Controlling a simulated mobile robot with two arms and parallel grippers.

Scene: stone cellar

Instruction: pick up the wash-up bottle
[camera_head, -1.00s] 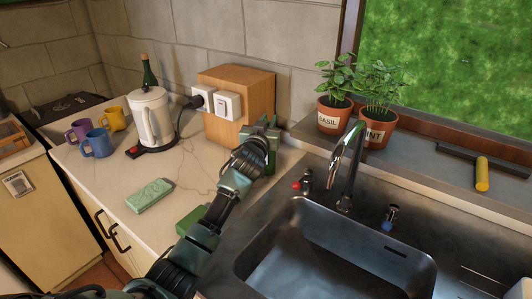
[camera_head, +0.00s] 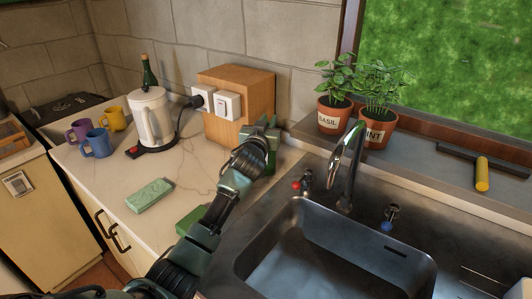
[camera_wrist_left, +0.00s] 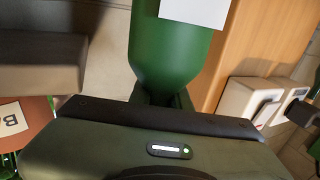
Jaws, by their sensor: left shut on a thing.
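A green bottle (camera_wrist_left: 170,55) with a white label fills the top middle of the left wrist view. I take it to be the wash-up bottle. It narrows toward my left gripper (camera_wrist_left: 166,98), which is shut on its narrow part. In the head view my left gripper (camera_head: 262,136) is at the front right of the wooden box, at the back of the counter. There I cannot make out the bottle apart from the green gripper. Whether the bottle touches the counter cannot be told. My right gripper is not in view.
The wooden box (camera_head: 250,94) with white sockets (camera_head: 227,105) is close beside the gripper. A kettle (camera_head: 152,117), several mugs (camera_head: 97,143), a corked bottle (camera_head: 149,74) and a green block (camera_head: 149,196) are on the left. The sink (camera_head: 335,255), tap (camera_head: 346,170) and potted herbs (camera_head: 333,116) are on the right.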

